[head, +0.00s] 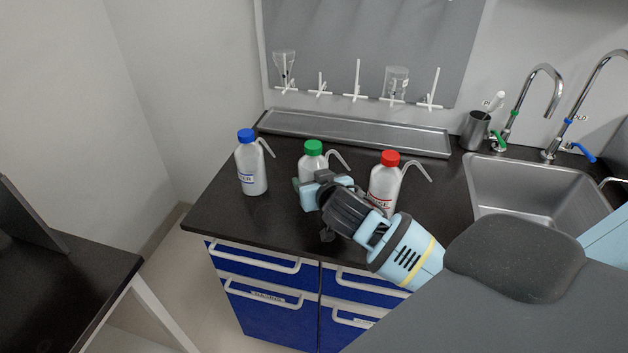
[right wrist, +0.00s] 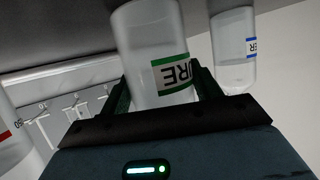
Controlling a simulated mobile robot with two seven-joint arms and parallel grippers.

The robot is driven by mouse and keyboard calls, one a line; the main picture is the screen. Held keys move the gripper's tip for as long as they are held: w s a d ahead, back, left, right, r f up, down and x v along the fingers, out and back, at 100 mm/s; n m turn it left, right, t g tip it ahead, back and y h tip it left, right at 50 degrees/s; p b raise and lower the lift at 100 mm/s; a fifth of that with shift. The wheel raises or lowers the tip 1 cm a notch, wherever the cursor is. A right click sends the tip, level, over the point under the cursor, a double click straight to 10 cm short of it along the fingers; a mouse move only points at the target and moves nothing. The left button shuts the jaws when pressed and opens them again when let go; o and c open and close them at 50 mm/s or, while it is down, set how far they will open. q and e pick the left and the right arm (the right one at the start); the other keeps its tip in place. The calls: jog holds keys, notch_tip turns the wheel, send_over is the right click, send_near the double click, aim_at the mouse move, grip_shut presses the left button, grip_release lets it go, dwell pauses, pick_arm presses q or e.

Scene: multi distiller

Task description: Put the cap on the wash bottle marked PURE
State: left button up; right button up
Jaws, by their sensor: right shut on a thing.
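The wash bottle with the green cap (head: 313,147) stands on the black counter in the head view, its bent spout pointing right. The green cap is on top of it. Its label with a green border (right wrist: 177,74) shows the letters "URE" in the right wrist view. My right gripper (head: 309,190) is shut on this bottle's body, with one finger on each side of it in the wrist view. The gripper hides the lower part of the bottle in the head view. My left gripper is not in view.
A blue-capped wash bottle (head: 251,170) stands to the left and a red-capped one (head: 385,178) to the right, close to my right arm. Behind are a metal tray (head: 350,130) and a drying rack (head: 360,50). A sink (head: 530,187) lies at the right. The counter's left front is clear.

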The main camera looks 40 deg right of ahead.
jog(key=o, duration=0.4)
jog(key=shift+f, duration=0.15)
jog(key=shift+c, duration=0.2)
jog(key=o, duration=0.4)
jog(key=shift+r, duration=0.25)
jog(key=shift+p+v, duration=0.35)
jog(key=shift+v, duration=5.65)
jog(key=shift+f, duration=0.1)
